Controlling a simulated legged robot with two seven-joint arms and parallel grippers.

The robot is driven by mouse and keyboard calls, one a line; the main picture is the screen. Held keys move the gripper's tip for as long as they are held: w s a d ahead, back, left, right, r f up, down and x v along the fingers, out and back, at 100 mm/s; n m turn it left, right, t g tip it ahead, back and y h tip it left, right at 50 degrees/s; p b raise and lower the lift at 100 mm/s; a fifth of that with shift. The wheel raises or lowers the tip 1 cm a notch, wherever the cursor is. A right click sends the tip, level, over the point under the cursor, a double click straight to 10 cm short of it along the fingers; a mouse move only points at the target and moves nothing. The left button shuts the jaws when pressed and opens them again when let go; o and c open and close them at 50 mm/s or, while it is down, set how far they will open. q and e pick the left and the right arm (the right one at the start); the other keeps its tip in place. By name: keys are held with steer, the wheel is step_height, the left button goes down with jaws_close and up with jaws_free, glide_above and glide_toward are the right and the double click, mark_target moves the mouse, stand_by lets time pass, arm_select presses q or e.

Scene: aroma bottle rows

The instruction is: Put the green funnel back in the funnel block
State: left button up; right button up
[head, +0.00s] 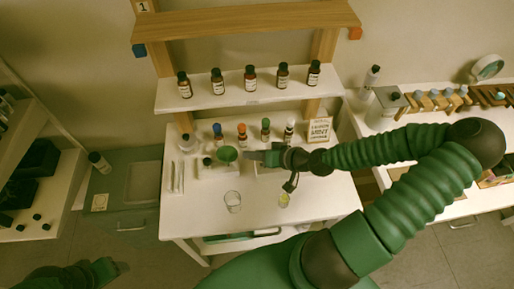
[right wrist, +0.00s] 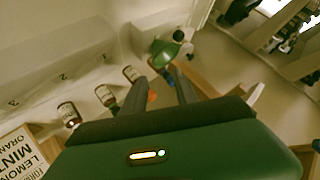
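The green funnel (head: 227,154) is at the back left of the white table, over or at a pale block (head: 214,173). I cannot tell whether it is seated in that block. My right gripper (head: 250,156) is just right of the funnel, pointing left. In the right wrist view its fingers (right wrist: 158,75) are apart with a gap between them. The funnel (right wrist: 165,48) shows just beyond the fingertips there, apparently not gripped. My left gripper (head: 95,273) is low at the bottom left, partly cut off, away from the table.
Bottles with coloured caps, including a blue one (head: 218,131) and an orange one (head: 242,133), stand behind the gripper. A glass beaker (head: 233,201) and a small yellowish vessel (head: 284,200) stand in front. A sign (head: 319,132) is at the right. The table's front left is clear.

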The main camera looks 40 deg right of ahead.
steer(key=shift+s+d+r+p, duration=0.25)
steer(key=shift+s+d+p, duration=0.05)
steer(key=shift+p, duration=0.15)
steer(key=s+a+f+n+g, duration=0.1)
steer(key=s+f+g, duration=0.1)
steer(key=s+a+f+n+g, duration=0.1)
steer(key=s+a+f+g, duration=0.1)
steer(key=s+g, duration=0.1)
steer(key=s+a+f+n+g, duration=0.1)
steer(key=s+a+f+g, duration=0.1)
steer(key=shift+s+a+f+n+g+h, duration=0.25)
steer(key=shift+s+n+g+h, duration=0.05)
steer(key=shift+s+g, duration=0.1)
steer(key=w+a+r+n+h, duration=0.1)
steer(key=w+a+r+h, duration=0.1)
steer(key=a+r, duration=0.4)
step_height(320, 180, up, 6)
steer(key=shift+f, duration=0.25)
steer(key=shift+a, duration=0.3)
steer(key=shift+d, duration=0.2)
